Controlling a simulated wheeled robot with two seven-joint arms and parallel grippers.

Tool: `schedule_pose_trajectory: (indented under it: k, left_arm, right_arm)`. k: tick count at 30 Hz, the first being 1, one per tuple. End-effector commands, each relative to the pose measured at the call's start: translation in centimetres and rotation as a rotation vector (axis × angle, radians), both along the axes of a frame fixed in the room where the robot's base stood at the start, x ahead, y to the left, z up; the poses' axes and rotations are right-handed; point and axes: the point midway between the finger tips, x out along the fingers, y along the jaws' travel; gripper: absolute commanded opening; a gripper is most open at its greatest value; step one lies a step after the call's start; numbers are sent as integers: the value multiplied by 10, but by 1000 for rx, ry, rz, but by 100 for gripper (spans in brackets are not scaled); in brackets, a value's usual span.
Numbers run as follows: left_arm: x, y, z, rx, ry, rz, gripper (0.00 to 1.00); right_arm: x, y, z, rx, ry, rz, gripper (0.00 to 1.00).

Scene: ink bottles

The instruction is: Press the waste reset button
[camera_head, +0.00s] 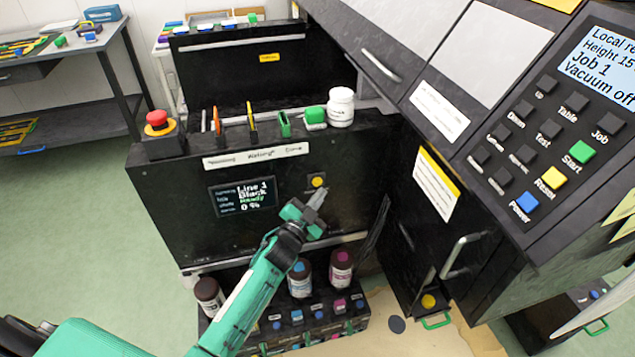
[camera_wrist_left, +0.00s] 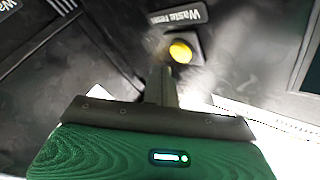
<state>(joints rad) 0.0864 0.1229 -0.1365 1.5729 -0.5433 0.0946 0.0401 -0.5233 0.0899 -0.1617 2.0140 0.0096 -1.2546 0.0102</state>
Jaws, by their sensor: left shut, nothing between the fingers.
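The waste reset button (camera_head: 318,181) is a round yellow button on the black front panel, right of the small display. In the left wrist view the yellow button (camera_wrist_left: 180,51) sits on a dark square base below a label reading "Waste reset". My left gripper (camera_head: 318,196) is shut and empty, with its fingertips just below the button in the head view. In the left wrist view the shut fingers (camera_wrist_left: 163,80) point up toward the button's lower edge; I cannot tell whether they touch it. My right gripper is not in view.
A red emergency button (camera_head: 157,119) stands on the panel's top left corner. The display (camera_head: 243,197) reads Line 1, Black, Ready, 0 %. An open cabinet door (camera_head: 430,215) is at the right.

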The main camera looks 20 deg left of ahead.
Motion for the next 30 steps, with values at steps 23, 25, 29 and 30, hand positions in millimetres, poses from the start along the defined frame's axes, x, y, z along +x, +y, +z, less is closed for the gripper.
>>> schedule_pose_trajectory:
  k: [23,25,29,30]
  left_arm:
    - [-34,-23,0,1,0,0,0]
    - [-34,-23,0,1,0,0,0]
    - [-34,-23,0,1,0,0,0]
    - [-34,-23,0,1,0,0,0]
  right_arm:
    - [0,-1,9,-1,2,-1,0]
    - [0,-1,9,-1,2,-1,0]
    - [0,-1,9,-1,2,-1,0]
    - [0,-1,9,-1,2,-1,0]
